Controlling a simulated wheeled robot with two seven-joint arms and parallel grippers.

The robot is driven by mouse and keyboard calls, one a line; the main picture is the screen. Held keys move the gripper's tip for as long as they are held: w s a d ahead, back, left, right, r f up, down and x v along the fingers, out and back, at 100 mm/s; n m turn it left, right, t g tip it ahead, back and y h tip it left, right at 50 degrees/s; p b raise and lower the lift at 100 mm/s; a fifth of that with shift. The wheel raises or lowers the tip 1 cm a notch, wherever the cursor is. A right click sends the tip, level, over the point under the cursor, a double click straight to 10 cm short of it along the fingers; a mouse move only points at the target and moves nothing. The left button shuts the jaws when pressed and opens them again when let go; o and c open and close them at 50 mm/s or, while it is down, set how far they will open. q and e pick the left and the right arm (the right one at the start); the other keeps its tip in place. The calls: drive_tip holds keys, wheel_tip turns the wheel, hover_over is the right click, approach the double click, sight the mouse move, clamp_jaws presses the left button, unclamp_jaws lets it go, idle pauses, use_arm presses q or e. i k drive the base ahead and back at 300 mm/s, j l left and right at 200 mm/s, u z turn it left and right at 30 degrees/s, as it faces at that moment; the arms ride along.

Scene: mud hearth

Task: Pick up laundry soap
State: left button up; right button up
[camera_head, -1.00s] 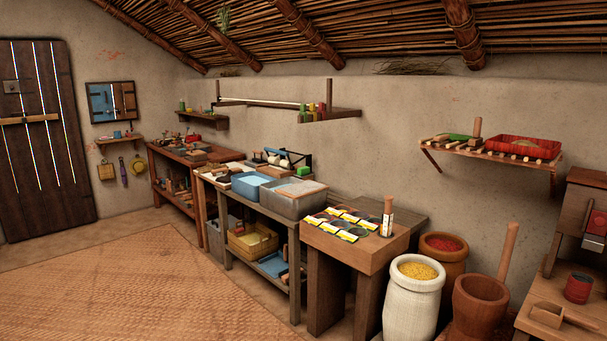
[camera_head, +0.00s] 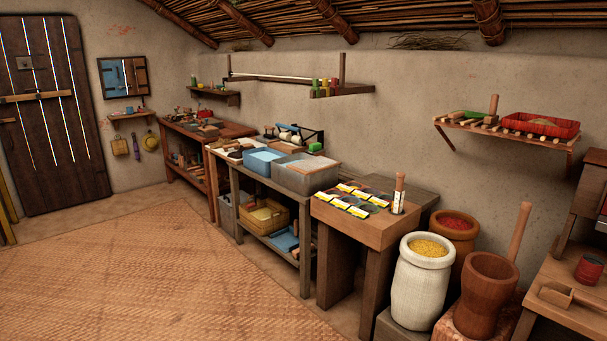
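I cannot make out the laundry soap for certain. A small green block (camera_head: 316,146) sits at the right end of the dark rack, behind the grey basin (camera_head: 308,178) on the washing bench. It may be the soap, but it is too small to tell. Another green item (camera_head: 466,115) lies on the slatted wall shelf at the right and is also unclear. A blue basin (camera_head: 262,162) stands left of the grey one. Neither of my grippers is in view.
A wooden table (camera_head: 345,228) with small packets stands right of the washing bench. A white pot of yellow grain (camera_head: 418,285) and a brown mortar (camera_head: 484,295) stand at the front right. The woven floor mat (camera_head: 150,275) is clear.

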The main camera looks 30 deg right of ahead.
sight(314, 147)
drive_tip(key=i+l+z, duration=0.1)
drive_tip(key=i, duration=0.85)
drive_tip(key=i+z, duration=0.1)
drive_tip(key=i, duration=0.9)
drive_tip(key=i+z, duration=0.1)
drive_tip(key=i, duration=0.85)
drive_tip(key=i+j+z, duration=0.1)
drive_tip(key=i, duration=0.85)
drive_tip(key=i+j+z, duration=0.15)
drive_tip(key=i+z, duration=0.35)
drive_tip(key=i+j+z, duration=0.3)
drive_tip(key=z, duration=0.15)
drive_tip(key=i+j+z, duration=0.7)
drive_tip(key=j+z, duration=0.25)
drive_tip(key=j, duration=0.15)
drive_tip(key=i+j+z, duration=0.2)
drive_tip(key=j+z, duration=0.3)
drive_tip(key=j, duration=0.15)
